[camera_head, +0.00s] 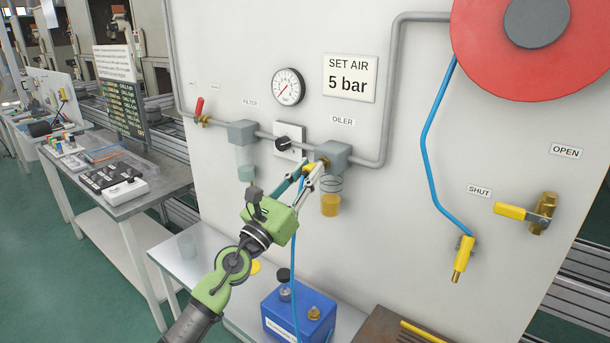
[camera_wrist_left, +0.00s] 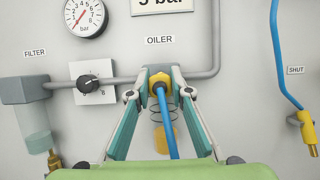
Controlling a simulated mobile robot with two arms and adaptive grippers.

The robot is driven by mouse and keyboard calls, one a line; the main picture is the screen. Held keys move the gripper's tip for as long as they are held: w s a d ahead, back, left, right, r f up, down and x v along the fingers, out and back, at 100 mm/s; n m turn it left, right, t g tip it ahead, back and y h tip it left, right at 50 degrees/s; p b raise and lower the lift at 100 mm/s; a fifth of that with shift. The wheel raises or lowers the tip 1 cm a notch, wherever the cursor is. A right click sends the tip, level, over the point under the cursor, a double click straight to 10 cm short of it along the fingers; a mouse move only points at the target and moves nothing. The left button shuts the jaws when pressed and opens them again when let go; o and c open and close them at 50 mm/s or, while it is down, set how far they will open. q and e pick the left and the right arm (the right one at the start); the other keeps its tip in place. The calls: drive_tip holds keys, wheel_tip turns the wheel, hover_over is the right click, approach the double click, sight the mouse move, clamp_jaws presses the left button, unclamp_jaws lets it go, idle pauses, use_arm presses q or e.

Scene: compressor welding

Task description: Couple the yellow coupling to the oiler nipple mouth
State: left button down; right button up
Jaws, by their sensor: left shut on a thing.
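The oiler is a grey block (camera_head: 334,152) with an amber bowl (camera_head: 330,204) on the white panel; its block also shows in the wrist view (camera_wrist_left: 165,72). My left gripper (camera_head: 312,172) is shut on the yellow coupling (camera_wrist_left: 159,88), right in front of the oiler block. A blue hose (camera_wrist_left: 170,135) runs from the coupling back toward me. A little brass of the nipple mouth (camera_head: 324,161) shows at the block's left face in the head view. The coupling is at or very close to the mouth; I cannot tell whether they are joined. My right gripper is not in view.
The filter (camera_head: 243,133), regulator knob (camera_head: 283,144) and gauge (camera_head: 288,87) are left of the oiler. A red reel's hose ends in another yellow fitting (camera_head: 462,260) at right, beside a yellow-handled valve (camera_head: 525,212). A blue box (camera_head: 296,315) stands below.

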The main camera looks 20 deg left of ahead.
use_arm(q)
drive_tip(key=shift+w+d, duration=0.15)
drive_tip(key=shift+w, duration=0.25)
idle(0.4)
drive_tip(key=c, duration=1.8)
unclamp_jaws()
drive_tip(key=shift+o, duration=0.2)
